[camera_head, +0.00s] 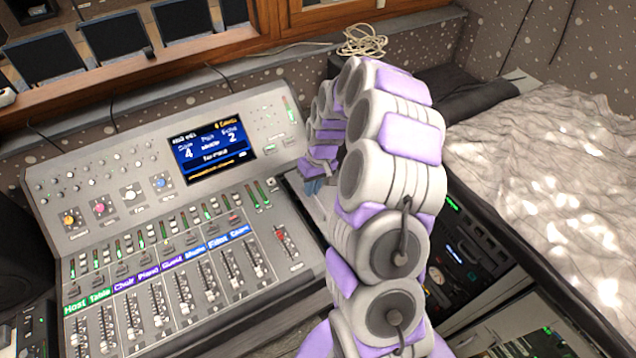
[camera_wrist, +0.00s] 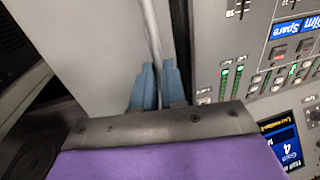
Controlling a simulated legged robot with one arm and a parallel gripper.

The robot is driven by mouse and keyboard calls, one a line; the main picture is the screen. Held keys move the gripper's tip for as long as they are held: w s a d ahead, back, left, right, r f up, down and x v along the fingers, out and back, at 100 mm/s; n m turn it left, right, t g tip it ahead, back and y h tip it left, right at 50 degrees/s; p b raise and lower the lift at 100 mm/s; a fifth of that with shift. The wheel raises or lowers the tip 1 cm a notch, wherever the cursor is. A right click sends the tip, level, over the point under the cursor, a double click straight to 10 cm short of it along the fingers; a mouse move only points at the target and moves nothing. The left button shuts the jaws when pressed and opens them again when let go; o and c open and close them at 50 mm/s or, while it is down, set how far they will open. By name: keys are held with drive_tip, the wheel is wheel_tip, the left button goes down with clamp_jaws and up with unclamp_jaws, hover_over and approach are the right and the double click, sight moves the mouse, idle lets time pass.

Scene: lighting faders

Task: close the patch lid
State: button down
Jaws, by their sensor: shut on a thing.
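The patch lid appears to be the plain light-grey panel (camera_wrist: 85,40) beside the mixing console in the wrist view. In the head view a small pale part of it (camera_head: 318,206) shows by the console's right side, and my arm hides most of it. My gripper (camera_wrist: 158,82) has two blue fingers, one on each side of a thin pale upright strip (camera_wrist: 151,25), which looks like the lid's edge or handle. The fingers are shut on this strip. In the head view my gripper (camera_head: 314,187) is a small blue patch, partly hidden by my arm.
The mixing console (camera_head: 170,215) with its faders and lit screen (camera_head: 211,152) stands left of my gripper. A rack of dark equipment (camera_head: 465,255) is right of my arm. A crumpled pale cloth (camera_head: 550,180) covers the far right. A coiled cable (camera_head: 362,42) lies at the back.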

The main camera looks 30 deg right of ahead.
drive_tip(key=shift+a, duration=1.2)
drive_tip(key=shift+d, duration=0.1)
drive_tip(key=c, duration=1.6)
unclamp_jaws()
drive_tip(key=shift+c, duration=0.2)
drive_tip(key=o, duration=0.5)
drive_tip(key=shift+a, duration=0.25)
drive_tip(key=shift+c, duration=0.2)
drive_tip(key=shift+d+r, duration=0.2)
drive_tip(key=shift+r, duration=0.1)
drive_tip(key=d+r+p, duration=0.2)
drive_tip(key=d+r, duration=0.1)
drive_tip(key=r, duration=1.3)
drive_tip(key=shift+r+p, duration=0.2)
drive_tip(key=shift+p, duration=0.2)
